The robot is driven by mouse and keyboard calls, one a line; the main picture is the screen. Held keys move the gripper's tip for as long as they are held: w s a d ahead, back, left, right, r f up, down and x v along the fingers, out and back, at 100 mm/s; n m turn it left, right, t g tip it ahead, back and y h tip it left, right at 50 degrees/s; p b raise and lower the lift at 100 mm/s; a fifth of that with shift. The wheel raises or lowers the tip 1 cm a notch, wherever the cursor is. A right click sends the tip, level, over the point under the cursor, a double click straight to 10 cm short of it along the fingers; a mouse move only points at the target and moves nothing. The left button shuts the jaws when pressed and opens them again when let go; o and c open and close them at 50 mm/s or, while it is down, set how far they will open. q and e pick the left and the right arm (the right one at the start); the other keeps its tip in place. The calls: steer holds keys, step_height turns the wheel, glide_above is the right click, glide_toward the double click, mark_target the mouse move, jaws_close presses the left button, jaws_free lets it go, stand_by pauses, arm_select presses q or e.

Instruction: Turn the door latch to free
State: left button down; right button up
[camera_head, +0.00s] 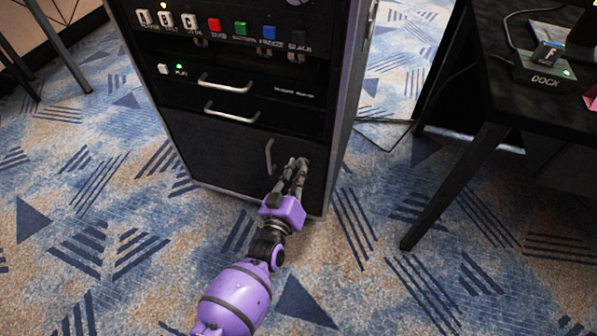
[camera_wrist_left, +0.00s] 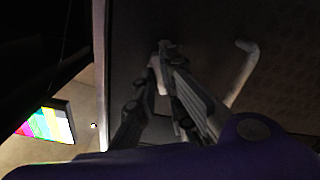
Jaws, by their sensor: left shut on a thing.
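The black door (camera_head: 222,155) is the lowest panel of the rack, and it looks closed. A light vertical handle (camera_head: 269,155) is on it; the handle also shows in the left wrist view (camera_wrist_left: 242,74). My left gripper (camera_head: 298,163) is at the door's right side, just right of the handle. In the left wrist view its fingers (camera_wrist_left: 162,72) are shut on a small pale piece, the door latch (camera_wrist_left: 161,80). The fingers hide most of the latch, so its angle cannot be told. My right gripper is not in view.
Above the door, the rack has two drawer handles (camera_head: 225,84) and a row of buttons, including a red one (camera_head: 215,25) and a green one (camera_head: 240,28). A black table (camera_head: 500,98) with a dock (camera_head: 545,72) stands at the right. Patterned carpet is clear in front.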

arm_select(q)
steer(key=m, duration=0.4)
steer(key=shift+m+p, duration=0.3)
steer(key=shift+p, duration=0.1)
stand_by(0.4)
steer(key=c, duration=1.8)
jaws_free()
steer(key=shift+c, duration=0.2)
steer(key=v, duration=1.2)
steer(key=shift+s, duration=0.1)
